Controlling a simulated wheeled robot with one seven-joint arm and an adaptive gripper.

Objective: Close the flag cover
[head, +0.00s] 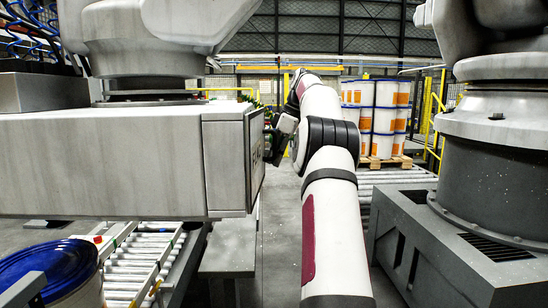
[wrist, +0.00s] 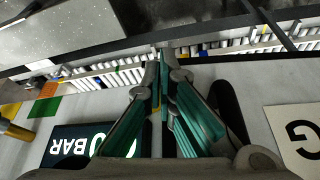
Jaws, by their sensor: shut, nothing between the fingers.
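My gripper (wrist: 160,58) is shut and empty, its green-padded fingers together in the middle of the wrist view. It is over a pale grey panel face. A dark sign (wrist: 80,146) with white letters reading "0 BAR", seen upside down, is left of the fingers and partly hidden by them. A pale plate (wrist: 297,138) with a large dark letter is at the right. In the head view my gripper (head: 272,140) is at the right side face (head: 257,165) of the big grey cabinet. I cannot make out which part is the flag cover.
An orange square (wrist: 47,91) and a green square (wrist: 45,107) are on the panel's left, near a yellow rod (wrist: 14,130). Roller conveyors (head: 140,265) run below the cabinet. Stacked pails (head: 376,118) stand behind my arm. A blue-lidded pail (head: 50,270) is front left.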

